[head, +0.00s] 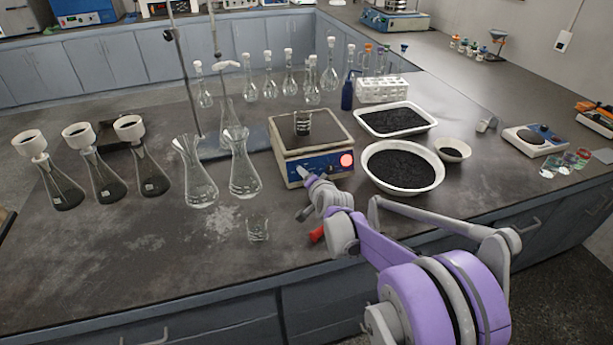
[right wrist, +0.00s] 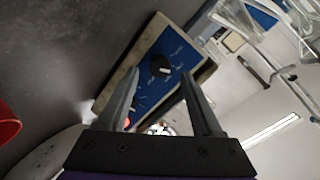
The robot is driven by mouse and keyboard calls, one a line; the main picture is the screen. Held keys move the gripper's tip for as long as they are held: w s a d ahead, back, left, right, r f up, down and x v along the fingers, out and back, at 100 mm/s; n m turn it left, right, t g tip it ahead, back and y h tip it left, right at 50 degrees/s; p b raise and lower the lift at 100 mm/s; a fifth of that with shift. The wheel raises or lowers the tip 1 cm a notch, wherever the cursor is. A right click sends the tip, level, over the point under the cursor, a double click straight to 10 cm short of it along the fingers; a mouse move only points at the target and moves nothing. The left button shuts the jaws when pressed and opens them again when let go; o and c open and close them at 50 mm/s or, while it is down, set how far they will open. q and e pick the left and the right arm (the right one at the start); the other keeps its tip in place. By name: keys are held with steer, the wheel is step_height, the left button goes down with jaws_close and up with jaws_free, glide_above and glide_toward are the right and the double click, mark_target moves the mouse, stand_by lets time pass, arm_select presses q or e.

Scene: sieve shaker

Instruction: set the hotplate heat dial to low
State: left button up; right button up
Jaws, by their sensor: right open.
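The hotplate (head: 312,132) stands on the bench with a glass beaker of dark material (head: 303,122) on top. Its blue front panel has a lit red round spot at the right. My right gripper (head: 303,178) is at the left part of this panel and covers some of it. In the right wrist view, a black dial (right wrist: 160,66) with a pale mark shows on the blue panel (right wrist: 150,85). My right gripper (right wrist: 160,74) is open, with the dial appearing between its fingertips; contact cannot be told. Another dark knob is partly hidden by a finger. My left gripper is out of view.
Two empty flasks (head: 243,170) stand left of the hotplate. A small glass beaker (head: 257,228) is in front. White trays of black granules (head: 437,176) lie close on the right. A red object (head: 317,234) lies near my right arm.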

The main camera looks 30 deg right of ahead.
steer(key=v, duration=0.8)
steer(key=shift+p, duration=0.4)
steer(key=shift+s, duration=0.1)
steer(key=s+a+r+n+g+y+p, duration=0.35)
steer(key=s+a+n+p, duration=0.35)
steer(key=s+a, duration=0.65)
steer(key=s+a+f+n+g+p, duration=0.1)
steer(key=s+a+n+g, duration=0.1)
steer(key=s, duration=0.5)
steer(key=s+a+f+n+g+p, duration=0.1)
steer(key=s+a+n+g, duration=0.1)
steer(key=s+n, duration=0.3)
steer(key=shift+s+a+f, duration=0.25)
steer(key=shift+s+a, duration=0.15)
steer(key=shift+s, duration=0.7)
